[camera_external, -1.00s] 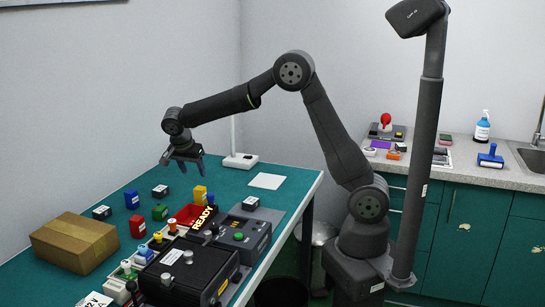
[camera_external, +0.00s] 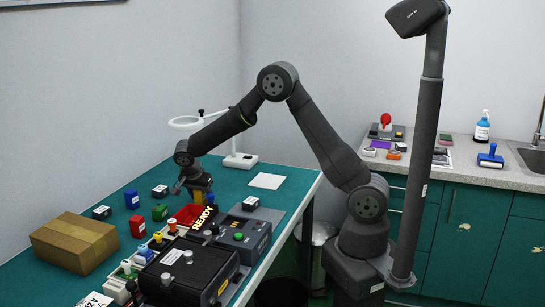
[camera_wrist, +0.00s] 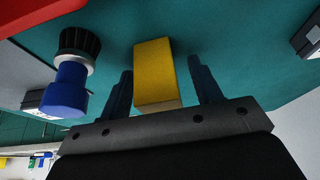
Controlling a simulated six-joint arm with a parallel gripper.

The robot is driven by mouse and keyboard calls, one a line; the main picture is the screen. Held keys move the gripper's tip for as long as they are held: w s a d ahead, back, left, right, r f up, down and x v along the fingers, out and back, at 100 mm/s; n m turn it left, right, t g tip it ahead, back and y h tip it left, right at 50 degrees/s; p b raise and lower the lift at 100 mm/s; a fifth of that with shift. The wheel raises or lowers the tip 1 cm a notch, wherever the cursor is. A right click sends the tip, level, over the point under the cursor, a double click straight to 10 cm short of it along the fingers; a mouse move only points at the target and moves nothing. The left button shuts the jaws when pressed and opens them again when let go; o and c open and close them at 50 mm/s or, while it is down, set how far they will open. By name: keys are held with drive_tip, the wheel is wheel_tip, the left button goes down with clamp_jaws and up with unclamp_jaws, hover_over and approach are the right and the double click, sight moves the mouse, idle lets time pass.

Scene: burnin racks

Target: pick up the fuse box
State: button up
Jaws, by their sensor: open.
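A small yellow block (camera_external: 198,197), which may be the fuse box though no label is readable, stands on the green bench behind the READY sign. My gripper (camera_external: 194,192) is low over it and partly covers it in the external view. In the wrist view the yellow block (camera_wrist: 154,72) lies between the two dark fingers of my gripper (camera_wrist: 160,66). A strip of green shows between the block and each finger, so the jaws are open and not clamped on it.
A red tray (camera_external: 183,215) and a READY sign (camera_external: 204,218) are close in front. Blue (camera_external: 132,199), red (camera_external: 138,226) and green (camera_external: 160,213) blocks stand to the left. A blue part with a black cap (camera_wrist: 66,88) is near the left finger. A lamp (camera_external: 240,160) stands behind.

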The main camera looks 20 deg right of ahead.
drive_tip(key=c, duration=1)
drive_tip(key=shift+c, duration=0.3)
drive_tip(key=shift+r, duration=0.15)
